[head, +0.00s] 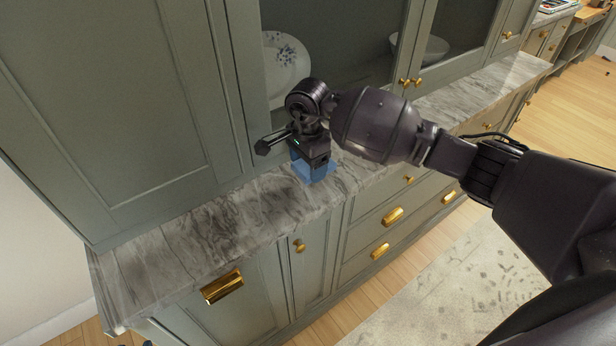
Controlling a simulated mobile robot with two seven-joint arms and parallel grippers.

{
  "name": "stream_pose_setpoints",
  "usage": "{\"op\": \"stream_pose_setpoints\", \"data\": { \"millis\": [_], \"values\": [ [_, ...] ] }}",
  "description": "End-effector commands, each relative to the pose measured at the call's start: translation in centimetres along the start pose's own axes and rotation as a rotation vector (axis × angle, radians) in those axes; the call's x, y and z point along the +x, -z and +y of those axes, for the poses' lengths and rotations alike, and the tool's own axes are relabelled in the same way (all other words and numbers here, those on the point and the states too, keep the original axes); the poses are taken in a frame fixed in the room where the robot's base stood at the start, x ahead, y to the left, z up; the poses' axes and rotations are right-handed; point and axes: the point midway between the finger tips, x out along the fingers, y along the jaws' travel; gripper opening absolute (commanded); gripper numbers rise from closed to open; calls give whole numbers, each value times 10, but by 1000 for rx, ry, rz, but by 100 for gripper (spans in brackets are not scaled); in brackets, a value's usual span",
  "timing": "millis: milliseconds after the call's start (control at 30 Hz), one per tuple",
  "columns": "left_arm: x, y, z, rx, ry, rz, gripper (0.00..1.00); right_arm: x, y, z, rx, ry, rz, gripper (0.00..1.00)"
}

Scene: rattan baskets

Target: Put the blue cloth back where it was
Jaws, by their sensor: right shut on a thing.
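The blue cloth (303,169) shows as a small blue patch beneath my right gripper (313,178), on or just above the grey marbled countertop (215,226). My right gripper points down and is shut on the cloth. The fingers and wrist hide much of the cloth. I cannot tell whether the cloth touches the counter. My left gripper is not in view.
Green cabinet doors (120,110) rise behind the counter, some glazed, with plates (285,62) and a bowl (432,50) inside. Drawers with brass handles (222,286) lie below. The counter is clear left of my gripper. A pale rug (440,300) covers the floor.

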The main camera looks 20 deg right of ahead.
Motion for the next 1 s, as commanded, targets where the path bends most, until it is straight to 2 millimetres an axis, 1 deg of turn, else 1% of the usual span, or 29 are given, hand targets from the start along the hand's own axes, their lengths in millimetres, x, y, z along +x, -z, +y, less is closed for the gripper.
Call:
{"op": "stream_pose_setpoints", "data": {
  "millis": [33,267,533,967,1000],
  "values": [
    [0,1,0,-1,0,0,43,5,0,0,2,-1,-1,49],
    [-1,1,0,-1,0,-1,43,17,0,0,0,-1,-1,49],
    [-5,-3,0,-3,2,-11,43,51,0,0,1,-1,-1,49],
    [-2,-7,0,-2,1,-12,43,58,0,0,0,0,1,49],
    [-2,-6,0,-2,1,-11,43,57,0,0,0,0,1,77]
  ]
}}
